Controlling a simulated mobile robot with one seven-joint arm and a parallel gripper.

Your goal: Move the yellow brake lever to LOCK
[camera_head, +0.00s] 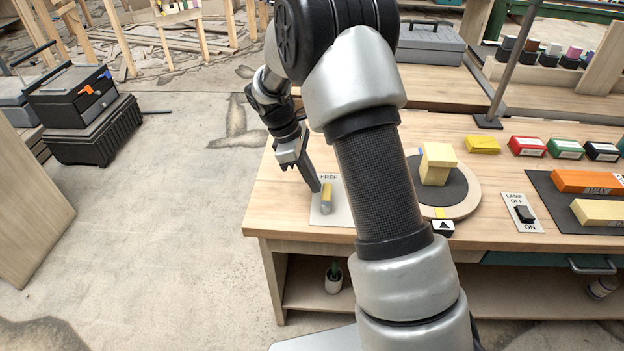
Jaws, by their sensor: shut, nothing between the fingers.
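The yellow brake lever (327,195) stands on a pale plate (328,216) near the left front corner of the workbench. The word FREE shows at the plate's far end; no LOCK label can be read, and my arm hides the plate's right side. My gripper (316,188) is shut and points down at the lever's upper left. Its fingertips are very close to the lever; I cannot tell if they touch it.
Right of my arm, a round turntable (467,205) carries a yellow block (437,163). A lamp switch (524,214), coloured boxes (528,147) and a dark mat (553,202) lie farther right. Left of the bench (290,226) is open floor, with black toolboxes (75,110) beyond.

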